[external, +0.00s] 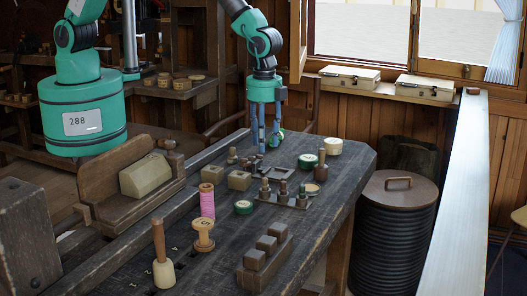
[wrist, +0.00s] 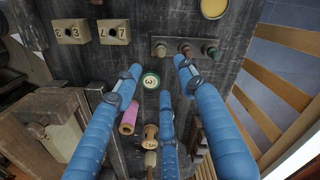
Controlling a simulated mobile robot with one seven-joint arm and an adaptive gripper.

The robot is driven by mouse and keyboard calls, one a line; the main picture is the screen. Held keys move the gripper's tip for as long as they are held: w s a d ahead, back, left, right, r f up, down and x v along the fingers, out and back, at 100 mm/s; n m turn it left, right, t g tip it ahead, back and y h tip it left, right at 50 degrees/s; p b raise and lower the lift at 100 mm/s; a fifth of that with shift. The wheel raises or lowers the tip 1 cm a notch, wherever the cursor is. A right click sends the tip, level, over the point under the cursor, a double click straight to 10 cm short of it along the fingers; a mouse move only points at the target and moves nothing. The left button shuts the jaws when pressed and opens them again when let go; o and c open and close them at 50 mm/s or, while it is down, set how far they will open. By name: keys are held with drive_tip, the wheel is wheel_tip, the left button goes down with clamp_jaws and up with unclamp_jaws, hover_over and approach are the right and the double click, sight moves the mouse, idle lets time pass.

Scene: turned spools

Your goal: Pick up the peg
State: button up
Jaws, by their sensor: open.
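Several short upright pegs (external: 283,188) in dull brown and green stand in a dark rack (external: 289,202) on the workbench; the pegs also show in the wrist view (wrist: 186,50). A dark brown turned piece (external: 322,166) stands alone behind them. I cannot tell which of these is the task's peg. My gripper (external: 263,147) has blue fingers pointing down above the far part of the bench, open and apart from the rack. In the wrist view its spread fingers (wrist: 158,82) have a green-rimmed disc (wrist: 151,80) between them in the picture, with nothing held.
A pink spool (external: 207,201), a wooden spool (external: 203,236), a mallet (external: 161,262) and a block row (external: 265,254) stand nearer. Two numbered blocks (wrist: 117,31) (wrist: 70,32) lie beside the rack. Bench edge is right.

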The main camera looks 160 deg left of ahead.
hover_over(265, 178)
wheel_tip(265, 178, down, 8)
drive_tip(key=shift+d+r, duration=0.1)
drive_tip(key=shift+r, duration=0.1)
drive_tip(key=shift+f+p, duration=0.15)
drive_tip(key=shift+p, duration=0.15)
drive_tip(key=shift+w+f+p, duration=0.1)
drive_tip(key=shift+f+p, duration=0.3)
drive_tip(key=shift+f, duration=2.05)
drive_tip(key=c, duration=0.8)
